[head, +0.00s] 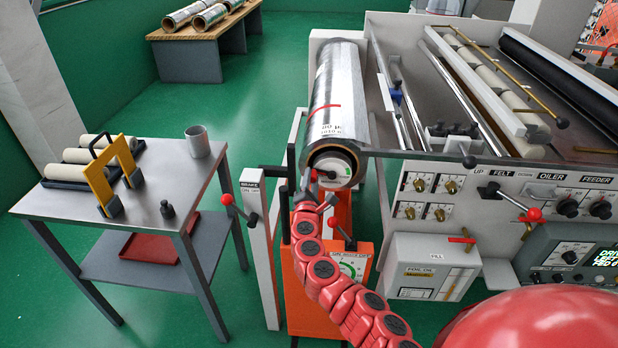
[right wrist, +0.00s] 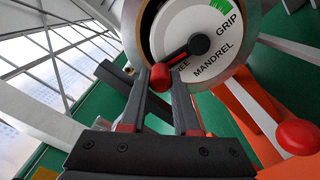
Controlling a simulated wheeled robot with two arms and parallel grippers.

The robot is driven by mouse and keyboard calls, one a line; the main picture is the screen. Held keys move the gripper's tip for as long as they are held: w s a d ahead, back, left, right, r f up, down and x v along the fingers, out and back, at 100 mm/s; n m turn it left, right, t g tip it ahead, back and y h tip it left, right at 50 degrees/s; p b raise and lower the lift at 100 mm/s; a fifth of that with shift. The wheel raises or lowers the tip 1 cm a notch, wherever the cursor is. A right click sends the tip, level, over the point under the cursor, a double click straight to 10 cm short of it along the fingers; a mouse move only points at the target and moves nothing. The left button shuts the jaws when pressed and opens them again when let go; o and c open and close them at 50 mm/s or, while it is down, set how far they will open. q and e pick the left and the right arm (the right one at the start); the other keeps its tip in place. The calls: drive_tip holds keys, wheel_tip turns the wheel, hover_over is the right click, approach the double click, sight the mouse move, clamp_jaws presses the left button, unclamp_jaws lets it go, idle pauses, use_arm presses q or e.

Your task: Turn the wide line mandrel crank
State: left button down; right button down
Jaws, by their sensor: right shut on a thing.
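The wide line mandrel crank (right wrist: 199,45) is a short black arm with a red knob (right wrist: 160,78). It sits on a white dial (right wrist: 215,72) marked GRIP and MANDREL with a green sector, at the near end of the silver foil roll (head: 333,92). The crank's arm slants down and left from the dial's hub in the right wrist view. My right gripper (head: 309,187) is shut on the red knob, its two fingers (right wrist: 161,100) either side of it. The exact finger contact is partly hidden. My left gripper is in neither view.
A white brake post (head: 259,245) with a red-knobbed lever stands left of my right arm. An orange stand (head: 302,290) with a green-sector dial is below the roll. The control panel (head: 480,205) is at right, a metal side table (head: 88,207) at left.

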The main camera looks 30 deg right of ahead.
drive_tip(key=shift+s+d+f, duration=0.1)
drive_tip(key=shift+d+f, duration=0.05)
drive_tip(key=shift+d, duration=0.15)
idle(1.4)
drive_tip(key=c, duration=1.1)
unclamp_jaws()
drive_tip(key=o, duration=0.4)
drive_tip(key=shift+s+d, duration=0.1)
drive_tip(key=shift+o, duration=0.2)
drive_tip(key=shift+a, duration=0.25)
drive_tip(key=shift+s+a, duration=0.1)
drive_tip(key=shift+s, duration=0.05)
drive_tip(key=b+v, duration=0.1)
drive_tip(key=v, duration=1.6)
drive_tip(key=shift+b, duration=0.4)
